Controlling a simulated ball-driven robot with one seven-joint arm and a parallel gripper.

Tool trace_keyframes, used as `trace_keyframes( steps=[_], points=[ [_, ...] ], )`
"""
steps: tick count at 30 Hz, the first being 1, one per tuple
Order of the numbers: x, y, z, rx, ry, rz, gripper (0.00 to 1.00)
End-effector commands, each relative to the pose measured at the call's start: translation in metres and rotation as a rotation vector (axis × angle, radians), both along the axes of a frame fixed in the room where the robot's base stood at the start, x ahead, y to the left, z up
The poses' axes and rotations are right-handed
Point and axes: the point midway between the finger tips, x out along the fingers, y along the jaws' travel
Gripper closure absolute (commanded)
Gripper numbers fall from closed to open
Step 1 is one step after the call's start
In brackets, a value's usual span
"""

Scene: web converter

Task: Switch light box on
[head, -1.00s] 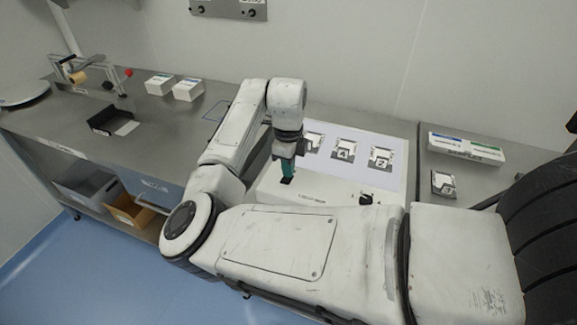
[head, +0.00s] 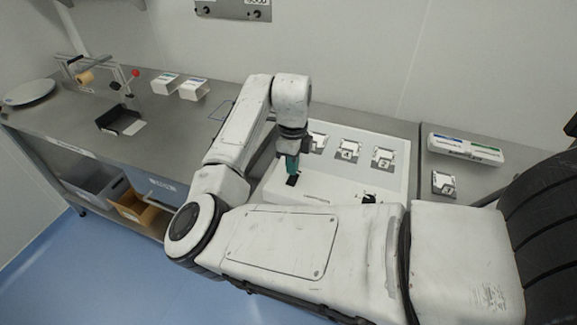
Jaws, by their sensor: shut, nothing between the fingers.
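The light box (head: 330,189) is a white, low box on the steel bench, with a pale panel (head: 362,178) on top. A small black switch (head: 292,181) sits at the left of its front strip, and a black knob (head: 369,198) shows at the right, partly behind my arm. My gripper (head: 292,174) has teal fingers, shut and empty, pointing down at the black switch. The tips are at or just above it; I cannot tell if they touch. Part of the box front is hidden by my arm.
Numbered square pieces (head: 383,157) lie on the panel. Another piece (head: 444,183) and a white box with blue and green labels (head: 465,148) are on the right. Two small cartons (head: 194,89), a black tray (head: 120,120) and a tape stand (head: 90,75) are on the left.

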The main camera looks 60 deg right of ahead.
Motion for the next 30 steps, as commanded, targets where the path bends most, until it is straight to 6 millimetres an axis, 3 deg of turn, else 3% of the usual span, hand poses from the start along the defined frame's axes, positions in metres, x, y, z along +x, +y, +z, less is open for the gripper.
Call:
trace_keyframes(
  steps=[1, 5, 18, 30],
  points=[
    [-0.003, -0.003, 0.013, 0.0, 0.001, -0.002, 1.0],
    [-0.005, -0.008, 0.026, -0.002, -0.002, -0.001, 1.0],
    [-0.005, -0.007, 0.103, 0.0, -0.002, 0.0, 1.0],
    [-0.005, -0.006, 0.116, 0.001, 0.0, 0.001, 1.0]
  ],
)
